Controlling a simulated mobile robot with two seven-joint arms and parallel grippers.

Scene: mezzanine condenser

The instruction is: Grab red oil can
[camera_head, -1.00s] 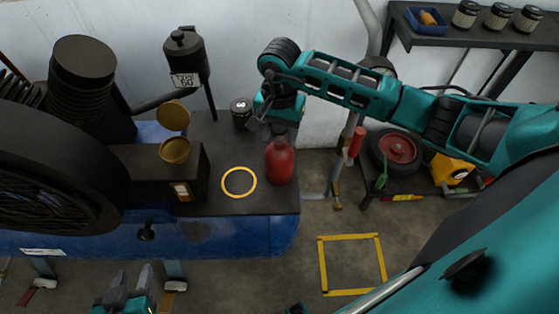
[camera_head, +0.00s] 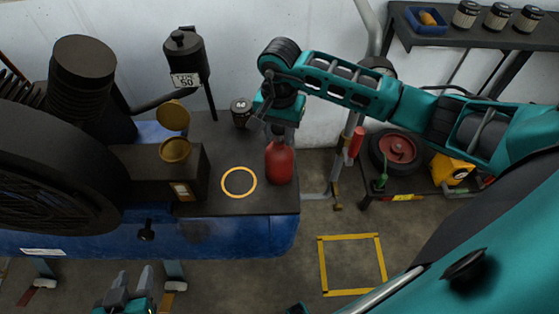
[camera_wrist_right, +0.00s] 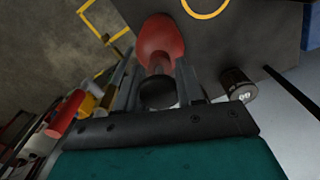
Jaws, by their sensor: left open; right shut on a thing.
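The red oil can (camera_head: 279,164) stands upright near the right edge of the dark top of the blue compressor (camera_head: 222,201). My right gripper (camera_head: 281,133) comes down from above and is shut on the can's narrow upper part. In the right wrist view the red can (camera_wrist_right: 160,38) shows between the two fingers (camera_wrist_right: 160,85), with its dark top close to the palm. My left gripper (camera_head: 127,285) is open and empty at the bottom left, in front of the compressor and away from the can.
A yellow ring (camera_head: 239,182) is marked left of the can. A small dark canister (camera_head: 241,113) stands behind it. An open brass-coloured cup (camera_head: 175,150) is further left. A yellow square (camera_head: 352,264) marks clear floor at right. A shelf (camera_head: 470,38) holds several canisters.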

